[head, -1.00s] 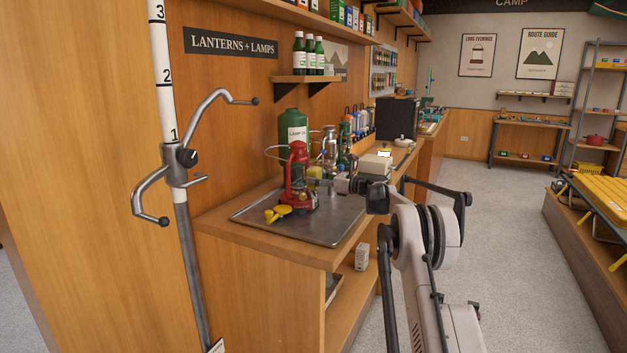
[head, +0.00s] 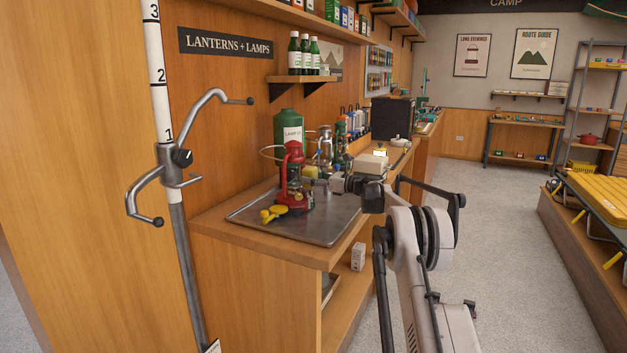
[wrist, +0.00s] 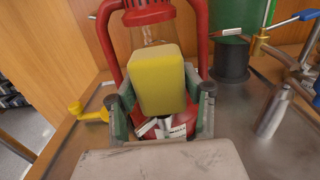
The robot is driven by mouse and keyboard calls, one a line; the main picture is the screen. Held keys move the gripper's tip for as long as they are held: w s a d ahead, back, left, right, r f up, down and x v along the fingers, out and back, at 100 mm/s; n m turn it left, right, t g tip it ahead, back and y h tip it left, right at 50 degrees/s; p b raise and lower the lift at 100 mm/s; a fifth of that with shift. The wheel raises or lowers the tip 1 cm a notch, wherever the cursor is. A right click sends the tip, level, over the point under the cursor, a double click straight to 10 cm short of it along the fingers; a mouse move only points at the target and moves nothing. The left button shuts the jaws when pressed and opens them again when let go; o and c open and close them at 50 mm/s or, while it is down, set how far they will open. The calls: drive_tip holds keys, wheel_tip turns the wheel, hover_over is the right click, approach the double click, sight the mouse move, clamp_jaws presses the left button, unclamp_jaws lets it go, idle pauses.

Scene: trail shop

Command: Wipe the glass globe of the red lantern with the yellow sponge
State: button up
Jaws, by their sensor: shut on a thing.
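The red lantern (head: 283,187) stands upright on a metal tray. The wrist view shows its red frame (wrist: 203,35) on both sides of the clear glass globe (wrist: 150,30). My gripper (wrist: 160,110) is shut on the yellow sponge (wrist: 157,75), with a finger on each side of it. The sponge stands upright in front of the globe and hides its lower part. Whether it touches the glass I cannot tell. In the head view my gripper (head: 318,186) is close to the lantern's right side.
The metal tray (head: 320,228) has bare room at its front. A yellow object (head: 271,214) lies at the lantern's left foot. A green lamp-oil jug (head: 289,128) stands behind, and a silver bottle (wrist: 272,112) stands to the right in the wrist view.

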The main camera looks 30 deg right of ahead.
sight(297, 178)
drive_tip(key=shift+s+a, duration=0.2)
drive_tip(key=shift+a, duration=0.2)
drive_tip(key=shift+s+a+b, duration=0.5)
drive_tip(key=shift+s+a, duration=0.35)
drive_tip(key=shift+a, duration=0.2)
drive_tip(key=shift+d, duration=0.1)
drive_tip(key=shift+v, duration=1)
drive_tip(key=shift+b+v, duration=0.35)
drive_tip(key=shift+v, duration=1.7)
drive_tip(key=shift+d, duration=0.1)
drive_tip(key=shift+v, duration=1.4)
